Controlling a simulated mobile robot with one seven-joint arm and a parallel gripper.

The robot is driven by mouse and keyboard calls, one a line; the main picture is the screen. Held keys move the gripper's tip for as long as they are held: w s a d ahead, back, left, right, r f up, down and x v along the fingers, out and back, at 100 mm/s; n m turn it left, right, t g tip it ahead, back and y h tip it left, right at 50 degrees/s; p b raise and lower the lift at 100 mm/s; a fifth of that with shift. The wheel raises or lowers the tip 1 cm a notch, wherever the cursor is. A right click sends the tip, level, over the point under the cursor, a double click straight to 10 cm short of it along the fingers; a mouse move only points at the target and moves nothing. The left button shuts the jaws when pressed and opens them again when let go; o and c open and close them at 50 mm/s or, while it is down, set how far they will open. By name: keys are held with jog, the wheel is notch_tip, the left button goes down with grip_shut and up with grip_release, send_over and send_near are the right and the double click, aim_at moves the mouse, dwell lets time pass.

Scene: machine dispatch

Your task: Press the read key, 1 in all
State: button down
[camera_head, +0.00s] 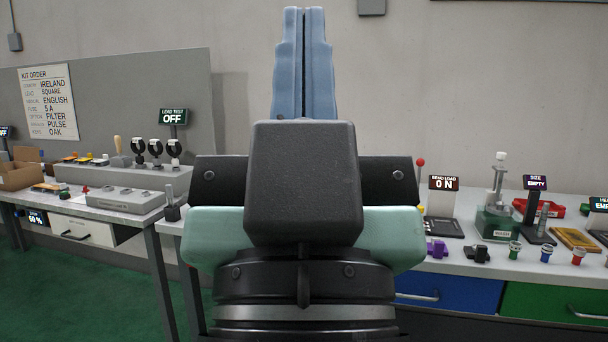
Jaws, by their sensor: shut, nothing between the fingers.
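My gripper (304,14) is in the middle of the head view, with its two blue fingers pointing up and pressed together. It is shut and empty, in front of the bare wall and apart from the benches. I cannot make out any key marked read. My arm and wrist hide the middle of the scene, including part of the right bench (469,267).
On the left bench are a lead test display (173,116) reading OFF and a grey block (124,200). On the right are a bend load display (444,184) reading 0 N, a green press (497,222), a size display (535,183) reading EMPTY and several small coloured parts.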

notch_tip(320, 180, up, 16)
jog(key=p, duration=1.4)
jog(key=shift+r, duration=0.25)
jog(key=shift+w, duration=0.1)
